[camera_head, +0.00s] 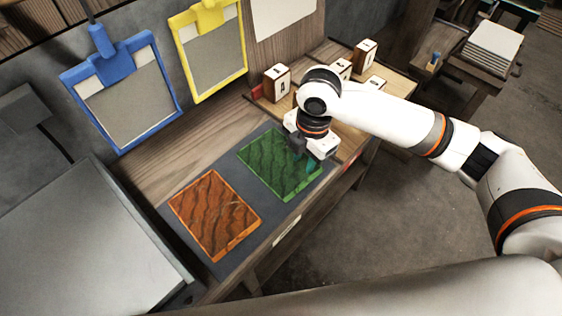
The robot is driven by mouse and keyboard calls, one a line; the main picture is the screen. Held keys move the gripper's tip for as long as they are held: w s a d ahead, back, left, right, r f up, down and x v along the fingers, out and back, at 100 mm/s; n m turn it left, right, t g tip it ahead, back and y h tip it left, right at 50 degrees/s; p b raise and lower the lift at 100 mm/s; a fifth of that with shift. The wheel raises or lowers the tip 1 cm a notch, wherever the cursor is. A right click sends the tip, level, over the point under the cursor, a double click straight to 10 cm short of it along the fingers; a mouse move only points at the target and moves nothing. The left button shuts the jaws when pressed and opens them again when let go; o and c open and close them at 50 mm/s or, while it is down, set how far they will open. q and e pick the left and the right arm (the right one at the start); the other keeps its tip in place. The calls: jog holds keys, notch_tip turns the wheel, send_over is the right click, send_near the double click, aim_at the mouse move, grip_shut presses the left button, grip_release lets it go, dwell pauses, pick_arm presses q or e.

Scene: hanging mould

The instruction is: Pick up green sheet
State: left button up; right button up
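The green sheet (272,165) lies flat on a dark grey mat (225,180) on the wooden bench, with dark wavy streaks across it. My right gripper (304,158) is over the sheet's right edge, pointing down, and covers part of that edge. Its fingers are small and partly hidden by its own body, so I cannot tell whether they are open or touch the sheet. My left gripper is not in view.
An orange sheet (214,214) lies left of the green one. Blue (168,88) and yellow (243,48) frames hang on the wall behind. Several small labelled blocks (277,83) stand at the bench's back right. A grey metal surface (75,255) is at left.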

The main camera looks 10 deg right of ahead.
jog(key=w+d+r, duration=0.1)
jog(key=d, duration=0.1)
send_over(309, 178)
jog(key=shift+n+h, duration=0.3)
notch_tip(309, 178, down, 6)
jog(key=shift+s+a+f+p, duration=0.1)
jog(key=shift+s+a+p, duration=0.05)
jog(key=shift+p, duration=0.2)
jog(key=shift+w+d+f+p, duration=0.1)
jog(key=shift+f+p, duration=0.15)
jog(key=shift+f, duration=1.15)
jog(key=shift+w+d+f+p, duration=0.1)
jog(key=shift+f+p, duration=0.1)
jog(key=shift+f, duration=1.15)
grip_shut()
